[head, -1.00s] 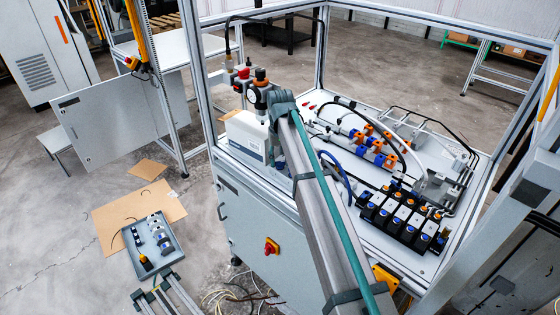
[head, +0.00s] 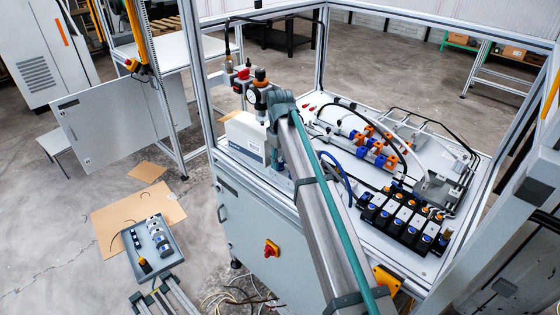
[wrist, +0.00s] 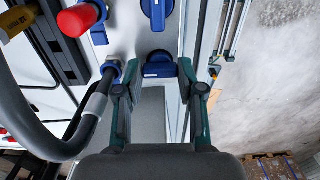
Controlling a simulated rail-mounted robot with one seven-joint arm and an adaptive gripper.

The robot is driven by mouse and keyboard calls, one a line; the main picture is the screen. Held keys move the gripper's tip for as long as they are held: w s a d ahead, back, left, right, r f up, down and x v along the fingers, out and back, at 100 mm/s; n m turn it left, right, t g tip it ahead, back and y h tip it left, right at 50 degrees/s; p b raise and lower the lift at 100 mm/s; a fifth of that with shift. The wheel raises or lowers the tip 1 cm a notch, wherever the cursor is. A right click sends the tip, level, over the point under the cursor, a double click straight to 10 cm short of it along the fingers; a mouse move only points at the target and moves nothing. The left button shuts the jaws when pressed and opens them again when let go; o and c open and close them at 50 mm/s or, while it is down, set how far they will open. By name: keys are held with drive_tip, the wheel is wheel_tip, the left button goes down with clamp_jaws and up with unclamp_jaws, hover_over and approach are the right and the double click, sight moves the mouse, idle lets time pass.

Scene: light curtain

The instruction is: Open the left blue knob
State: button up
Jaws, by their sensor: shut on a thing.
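In the wrist view, a blue knob (wrist: 160,66) sits between the fingertips of my gripper (wrist: 160,88). The two dark green fingers stand on either side of it, and my gripper is shut on it. A second blue knob (wrist: 157,12) shows further up, at the top edge on a light panel. In the head view, my arm reaches to the left side of the framed machine, near the white box (head: 244,136). My gripper and the held knob are mostly hidden there by the arm, so the knob's turn cannot be told.
In the wrist view, a red cap (wrist: 77,20) and a thick black hose (wrist: 65,145) lie close to the left finger. Frame rails (wrist: 228,40) run at the right. In the head view, valves with blue and orange fittings (head: 405,218) fill the machine's right side.

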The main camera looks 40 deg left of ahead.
sight(280, 163)
idle(0.4)
drive_tip(key=o, duration=0.9)
drive_tip(key=shift+c, duration=0.2)
wheel_tip(280, 163, up, 12)
